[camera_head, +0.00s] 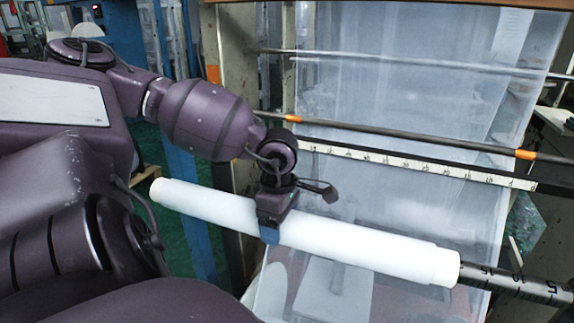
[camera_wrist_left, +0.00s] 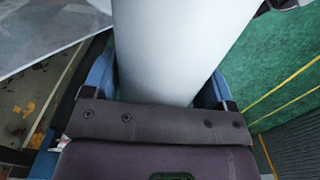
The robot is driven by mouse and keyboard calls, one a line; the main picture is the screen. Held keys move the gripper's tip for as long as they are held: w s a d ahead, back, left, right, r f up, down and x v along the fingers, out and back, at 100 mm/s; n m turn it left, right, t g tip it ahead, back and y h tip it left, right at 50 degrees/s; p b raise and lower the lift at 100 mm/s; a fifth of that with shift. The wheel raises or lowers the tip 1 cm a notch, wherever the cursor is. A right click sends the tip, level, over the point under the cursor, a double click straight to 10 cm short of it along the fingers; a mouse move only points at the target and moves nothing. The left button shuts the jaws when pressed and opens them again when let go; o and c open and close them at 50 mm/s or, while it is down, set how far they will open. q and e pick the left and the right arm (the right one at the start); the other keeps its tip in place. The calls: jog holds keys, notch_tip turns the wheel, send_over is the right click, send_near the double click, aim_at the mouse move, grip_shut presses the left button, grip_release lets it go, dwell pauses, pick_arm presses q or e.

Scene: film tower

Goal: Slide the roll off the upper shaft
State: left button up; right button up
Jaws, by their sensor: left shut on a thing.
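A long white roll (camera_head: 345,240) lies slanted across the head view, its right end lower and nearer. My left gripper (camera_head: 270,232) is shut around the roll a little left of its middle. In the left wrist view the roll (camera_wrist_left: 180,50) runs between the two blue fingers of my left gripper (camera_wrist_left: 165,92). A dark shaft (camera_head: 515,284) with number markings comes out of the roll's right end and runs to the right edge. The roll's left end (camera_head: 157,190) shows with no shaft visible beyond it. My right gripper is not in view.
A translucent film sheet (camera_head: 400,110) hangs behind the roll. A thin bar (camera_head: 400,63), a bar with orange bands (camera_head: 400,133) and a ruler strip (camera_head: 410,163) cross it. A blue post (camera_head: 192,215) stands behind the roll's left part. Green floor shows below.

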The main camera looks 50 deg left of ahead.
aim_at(170, 181)
pick_arm(q)
jog(key=shift+s+a+r+p, duration=0.2)
jog(key=shift+s+a+p, duration=0.15)
jog(key=shift+a, duration=0.25)
jog(key=shift+s+a+p, duration=0.45)
jog(key=shift+a+p, duration=0.15)
jog(key=shift+a, duration=0.15)
jog(key=shift+s+a+p, duration=0.4)
jog(key=shift+a+p, duration=0.15)
jog(key=shift+a, duration=0.15)
jog(key=shift+s+a+f+p, duration=0.1)
jog(key=shift+s+a+p, duration=0.15)
jog(key=shift+s+a, duration=0.35)
jog(key=shift+s+a+f+p, duration=0.1)
jog(key=shift+s+a+p, duration=0.15)
jog(key=shift+a, duration=0.55)
jog(key=shift+s+a+r, duration=0.1)
jog(key=shift+s+a, duration=0.5)
jog(key=shift+a, duration=0.4)
jog(key=shift+s+a, duration=0.6)
jog(key=shift+a, duration=0.35)
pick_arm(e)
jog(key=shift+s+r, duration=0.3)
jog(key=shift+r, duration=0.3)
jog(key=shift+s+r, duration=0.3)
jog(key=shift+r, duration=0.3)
